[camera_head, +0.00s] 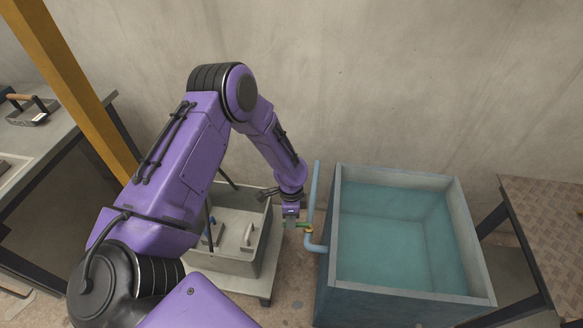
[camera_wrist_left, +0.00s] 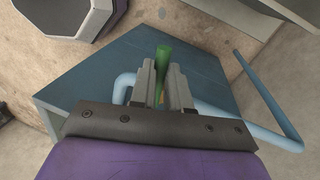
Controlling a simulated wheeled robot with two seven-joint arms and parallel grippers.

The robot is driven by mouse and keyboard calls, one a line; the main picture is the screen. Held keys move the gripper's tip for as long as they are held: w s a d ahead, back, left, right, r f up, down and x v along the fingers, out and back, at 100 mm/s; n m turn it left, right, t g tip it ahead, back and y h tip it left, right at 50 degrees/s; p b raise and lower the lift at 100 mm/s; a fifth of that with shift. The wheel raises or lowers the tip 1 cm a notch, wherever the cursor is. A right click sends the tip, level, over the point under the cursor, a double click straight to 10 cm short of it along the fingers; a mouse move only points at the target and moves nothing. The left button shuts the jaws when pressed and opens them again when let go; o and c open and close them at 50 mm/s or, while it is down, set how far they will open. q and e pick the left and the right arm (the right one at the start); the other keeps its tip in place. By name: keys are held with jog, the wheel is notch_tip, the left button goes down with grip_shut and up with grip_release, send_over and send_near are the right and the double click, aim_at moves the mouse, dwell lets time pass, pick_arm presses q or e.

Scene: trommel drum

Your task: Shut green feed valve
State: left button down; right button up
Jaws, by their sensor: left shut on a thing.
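The green feed valve handle (camera_head: 304,225) sits on the blue pipe (camera_head: 314,197) beside the water tank. My left gripper (camera_head: 291,221) reaches down to it from the upper left. In the left wrist view the green valve handle (camera_wrist_left: 164,58) stands between the two grey fingers of my left gripper (camera_wrist_left: 163,75), which are shut on it. A brass-coloured valve part shows between the fingers below it. The lower part of the valve is partly hidden by the fingers. My right gripper is not in view.
The blue tank (camera_head: 332,270) full of water stands right of the valve. A grey wheeled tub (camera_head: 228,266) stands left, under my arm. A yellow post (camera_head: 80,85) and a workbench (camera_head: 40,150) are far left. A textured table (camera_head: 550,215) is at the right edge.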

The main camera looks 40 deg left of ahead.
pick_arm(q)
jog(key=shift+w+a+m, duration=0.2)
jog(key=shift+w+m, duration=0.35)
jog(key=shift+m, duration=0.35)
jog(key=c, duration=1.1)
grip_release()
notch_tip(320, 180, up, 10)
jog(key=w, duration=0.2)
jog(key=shift+a+r, duration=0.2)
jog(key=shift+a, duration=0.2)
jog(key=shift+s+f, duration=0.1)
